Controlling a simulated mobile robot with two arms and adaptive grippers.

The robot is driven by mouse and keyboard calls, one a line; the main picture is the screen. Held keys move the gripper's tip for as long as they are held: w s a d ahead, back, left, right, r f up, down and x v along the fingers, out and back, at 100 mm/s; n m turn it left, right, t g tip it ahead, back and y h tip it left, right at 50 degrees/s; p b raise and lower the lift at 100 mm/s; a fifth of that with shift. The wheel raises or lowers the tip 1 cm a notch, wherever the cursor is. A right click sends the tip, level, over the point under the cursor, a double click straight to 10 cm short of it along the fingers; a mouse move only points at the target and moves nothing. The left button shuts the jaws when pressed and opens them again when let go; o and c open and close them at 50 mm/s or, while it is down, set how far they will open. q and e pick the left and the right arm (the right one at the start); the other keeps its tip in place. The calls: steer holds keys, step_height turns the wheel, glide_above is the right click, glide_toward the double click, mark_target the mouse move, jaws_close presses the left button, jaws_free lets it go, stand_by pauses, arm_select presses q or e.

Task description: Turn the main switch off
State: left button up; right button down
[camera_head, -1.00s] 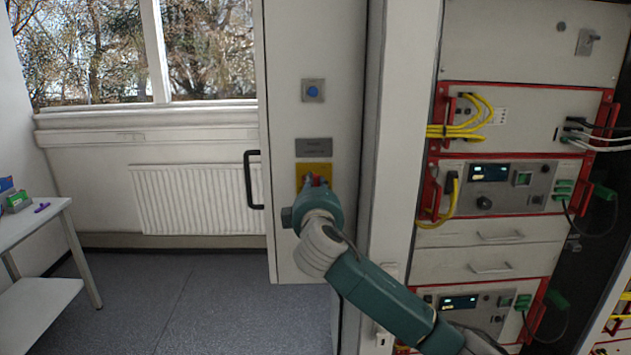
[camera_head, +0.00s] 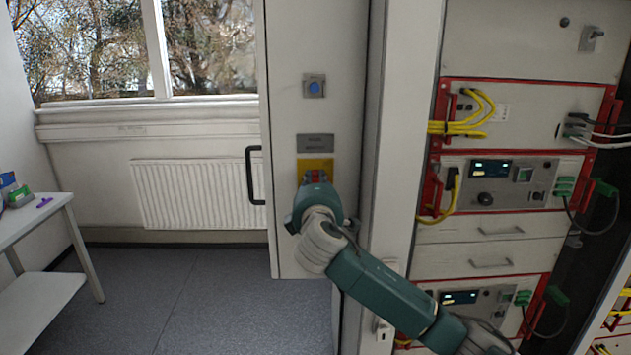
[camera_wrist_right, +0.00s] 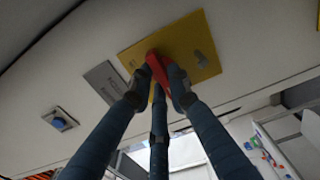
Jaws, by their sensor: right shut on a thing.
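The main switch is a red handle (camera_wrist_right: 158,70) on a yellow plate (camera_head: 316,164) on the pale cabinet door, below a grey label plate. In the head view only a little red shows above my gripper. My right gripper (camera_head: 316,182) reaches up to the plate from below right. In the right wrist view its blue fingers (camera_wrist_right: 160,88) are closed around the red handle, which lies at a slant to the plate's edges. The fingers hide part of the handle. My left gripper is in neither view.
A blue push button (camera_head: 314,87) sits above the label plate (camera_head: 315,142). A black door handle (camera_head: 254,176) is at the door's left edge. A rack with yellow cables (camera_head: 470,125) stands at the right. A white table (camera_head: 40,218) is at the far left; the floor between is clear.

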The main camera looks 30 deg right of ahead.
steer(key=shift+f, duration=0.1)
steer(key=c, duration=1.6)
jaws_free()
steer(key=shift+c, duration=0.2)
steer(key=v, duration=1.2)
